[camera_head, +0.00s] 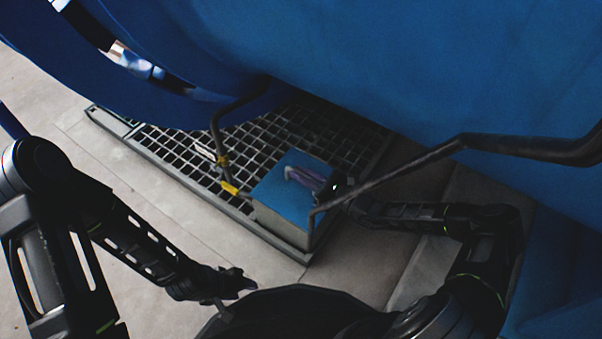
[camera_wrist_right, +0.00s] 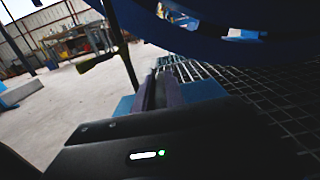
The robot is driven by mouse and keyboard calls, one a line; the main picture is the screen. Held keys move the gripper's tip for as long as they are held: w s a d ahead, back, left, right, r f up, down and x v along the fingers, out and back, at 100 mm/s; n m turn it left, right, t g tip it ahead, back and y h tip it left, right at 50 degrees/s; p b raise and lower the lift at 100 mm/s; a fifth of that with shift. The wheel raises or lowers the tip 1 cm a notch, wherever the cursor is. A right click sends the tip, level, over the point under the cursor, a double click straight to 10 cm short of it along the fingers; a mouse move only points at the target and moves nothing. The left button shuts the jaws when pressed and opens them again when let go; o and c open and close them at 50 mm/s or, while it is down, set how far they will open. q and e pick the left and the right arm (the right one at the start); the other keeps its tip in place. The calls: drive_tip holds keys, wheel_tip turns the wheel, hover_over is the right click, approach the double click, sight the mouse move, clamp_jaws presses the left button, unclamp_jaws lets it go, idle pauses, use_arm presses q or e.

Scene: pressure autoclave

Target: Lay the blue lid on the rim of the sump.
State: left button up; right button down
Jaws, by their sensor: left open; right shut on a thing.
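The blue lid (camera_head: 274,194) is a flat square over the grey box-shaped sump (camera_head: 279,224) at the edge of the floor grating. From above, the lid covers the sump's top; I cannot tell whether it touches the rim all round. My right gripper (camera_head: 306,178) reaches in from the right, shut on the lid near its middle, and its fingers hide the grip. In the right wrist view the lid (camera_wrist_right: 202,91) shows on both sides of the fingers (camera_wrist_right: 163,88). My left gripper (camera_head: 238,283) is open and empty, low and left of the sump.
A large blue vessel (camera_head: 400,70) overhangs the grating (camera_head: 190,150). A dark pipe with a yellow handle (camera_head: 230,188) comes down beside the lid's left corner. Another dark bar (camera_head: 400,172) crosses just right of the lid. Bare concrete floor (camera_head: 150,180) lies to the left.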

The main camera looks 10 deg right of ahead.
drive_tip(key=shift+r, duration=0.2)
drive_tip(key=shift+f+b, duration=0.9)
drive_tip(key=shift+f, duration=0.6)
idle(0.4)
drive_tip(key=c, duration=1.4)
unclamp_jaws()
drive_tip(key=shift+o, duration=0.4)
drive_tip(key=shift+f, duration=0.2)
drive_tip(key=shift+s+d+r, duration=0.1)
drive_tip(key=shift+s+d, duration=0.05)
drive_tip(key=p+v, duration=0.2)
drive_tip(key=v, duration=0.4)
drive_tip(key=shift+s+d+r+p, duration=0.1)
drive_tip(key=shift+d+r+p, duration=0.1)
drive_tip(key=shift+p, duration=0.1)
drive_tip(key=shift+s+d+f, duration=0.1)
drive_tip(key=shift+s+d, duration=0.2)
drive_tip(key=shift+s, duration=0.1)
